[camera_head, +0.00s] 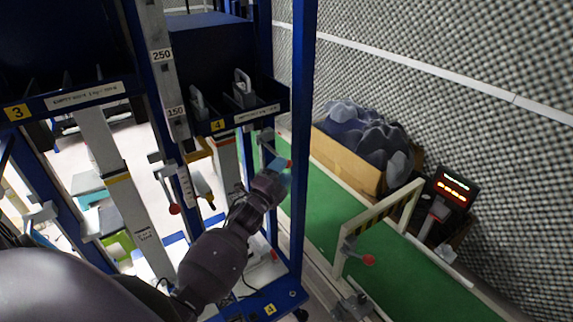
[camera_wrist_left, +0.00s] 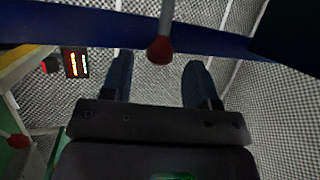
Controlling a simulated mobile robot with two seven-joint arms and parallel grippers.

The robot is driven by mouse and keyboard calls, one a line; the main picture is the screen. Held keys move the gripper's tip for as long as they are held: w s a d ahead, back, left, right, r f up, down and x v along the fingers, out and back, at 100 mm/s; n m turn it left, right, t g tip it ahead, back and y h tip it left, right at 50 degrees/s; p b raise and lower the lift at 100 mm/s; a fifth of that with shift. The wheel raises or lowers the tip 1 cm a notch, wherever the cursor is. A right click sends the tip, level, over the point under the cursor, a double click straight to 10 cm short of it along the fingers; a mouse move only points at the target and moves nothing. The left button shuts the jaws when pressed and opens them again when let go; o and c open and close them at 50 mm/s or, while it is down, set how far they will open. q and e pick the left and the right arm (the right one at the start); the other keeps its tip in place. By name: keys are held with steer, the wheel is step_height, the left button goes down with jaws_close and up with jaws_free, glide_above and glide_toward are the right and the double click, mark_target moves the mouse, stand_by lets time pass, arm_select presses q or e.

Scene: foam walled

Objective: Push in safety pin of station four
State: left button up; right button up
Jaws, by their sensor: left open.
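Station four carries a yellow "4" label (camera_head: 217,125) on its dark shelf front in the head view. Its safety pin shows as a red knob (camera_head: 289,163) by the blue upright, right at my left gripper's fingertips. My left gripper (camera_head: 279,168) is open, its arm reaching up from the lower left. In the left wrist view the red knob (camera_wrist_left: 160,50) on a grey rod hangs in the gap between the two spread fingers of the left gripper (camera_wrist_left: 158,75). Neither finger visibly touches it there. The pin's far end is hidden. My right gripper is not in view.
A blue upright post (camera_head: 301,120) stands close to the gripper. Station three, with its yellow label (camera_head: 16,112), and another red knob (camera_head: 174,209) are to the left. A green conveyor (camera_head: 330,215), a box of grey foam (camera_head: 345,155) and a lit display (camera_head: 454,188) are right.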

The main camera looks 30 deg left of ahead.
arm_select(q)
steer(key=shift+x, duration=1.35)
steer(key=shift+f, duration=0.1)
jaws_close()
